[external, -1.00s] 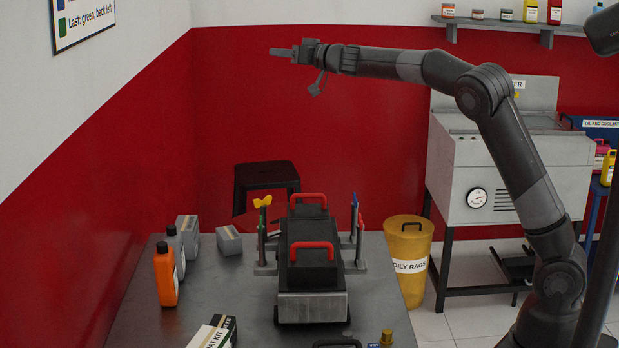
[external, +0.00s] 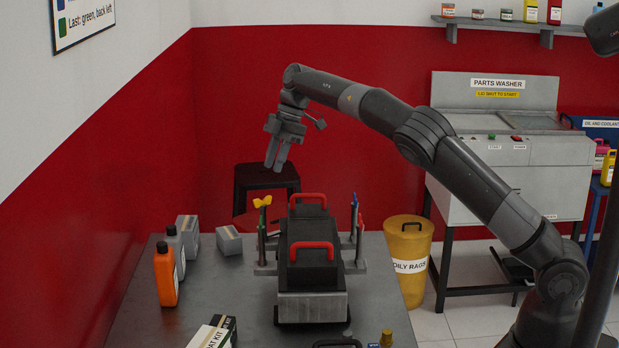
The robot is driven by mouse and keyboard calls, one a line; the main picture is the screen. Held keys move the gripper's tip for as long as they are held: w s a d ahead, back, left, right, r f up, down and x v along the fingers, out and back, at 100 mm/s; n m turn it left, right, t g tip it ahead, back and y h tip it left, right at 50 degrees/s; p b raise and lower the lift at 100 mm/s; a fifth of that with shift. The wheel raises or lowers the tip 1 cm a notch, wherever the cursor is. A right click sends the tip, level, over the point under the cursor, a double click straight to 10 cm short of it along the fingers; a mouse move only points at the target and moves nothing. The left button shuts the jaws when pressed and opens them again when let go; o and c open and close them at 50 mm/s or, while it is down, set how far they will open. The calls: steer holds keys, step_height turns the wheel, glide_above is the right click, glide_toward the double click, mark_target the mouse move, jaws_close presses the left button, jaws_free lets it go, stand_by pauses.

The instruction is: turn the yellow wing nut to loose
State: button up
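The yellow wing nut (external: 262,201) sits on top of a thin upright post at the back left of the engine trainer (external: 310,306). The trainer is a dark block with two red handles on a grey base. My gripper (external: 276,164) points down, above and slightly right of the yellow wing nut in the picture, apart from it. Its fingers look close together, but the small size and angle hide whether there is a gap. A blue wing nut (external: 354,200) and a red one (external: 361,222) top posts on the right side. A green part (external: 262,229) shows on a left post.
A dark stool (external: 266,178) stands behind the table. An orange bottle (external: 166,275), grey bottles and a grey box (external: 229,240) stand left of the trainer. A yellow oily rags bin (external: 409,250) stands right of the table.

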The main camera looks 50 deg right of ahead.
steer(key=x, duration=0.9)
steer(key=shift+c, duration=0.2)
jaws_close()
